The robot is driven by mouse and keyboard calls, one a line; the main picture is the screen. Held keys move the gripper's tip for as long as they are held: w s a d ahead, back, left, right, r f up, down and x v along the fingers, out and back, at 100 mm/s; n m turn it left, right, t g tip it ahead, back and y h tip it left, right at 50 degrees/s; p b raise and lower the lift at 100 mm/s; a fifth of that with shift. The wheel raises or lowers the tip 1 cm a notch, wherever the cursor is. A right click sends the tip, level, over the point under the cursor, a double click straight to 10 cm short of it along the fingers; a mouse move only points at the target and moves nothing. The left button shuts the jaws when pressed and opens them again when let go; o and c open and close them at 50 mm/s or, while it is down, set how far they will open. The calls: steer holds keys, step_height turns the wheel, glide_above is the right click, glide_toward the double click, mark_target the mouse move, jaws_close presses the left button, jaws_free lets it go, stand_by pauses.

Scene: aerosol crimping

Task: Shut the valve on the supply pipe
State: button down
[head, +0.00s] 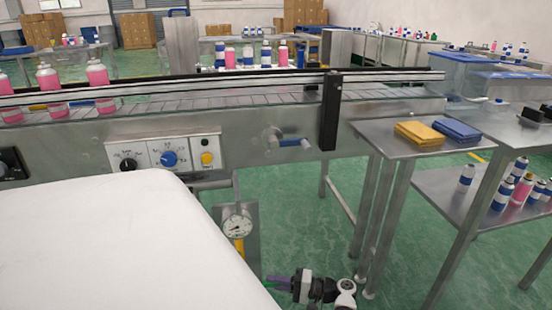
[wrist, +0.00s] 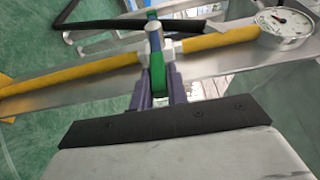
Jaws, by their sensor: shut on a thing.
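The yellow supply pipe (wrist: 85,75) runs from lower left to upper right in the wrist view, along a metal plate. A valve body (wrist: 170,46) sits on it, with a green lever (wrist: 157,72) that lies across the pipe in this view. The purple fingers of my gripper (wrist: 159,88) are shut on the lever, one on each side. In the head view my gripper (head: 279,282) is low, right of the pipe (head: 239,246), and the valve is mostly hidden there.
A round pressure gauge (head: 237,226) is on the pipe, below the conveyor (head: 250,120). A black hose (wrist: 140,24) passes near the valve in the wrist view. A steel side table (head: 385,140) with yellow and blue cloths stands right. Green floor is open between the legs.

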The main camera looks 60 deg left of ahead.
steer(key=shift+f, duration=0.1)
steer(key=c, duration=1.4)
jaws_free()
steer(key=b+v, duration=0.1)
steer(key=v, duration=1.2)
steer(key=shift+w+d, duration=0.25)
steer(key=shift+s+f, duration=0.1)
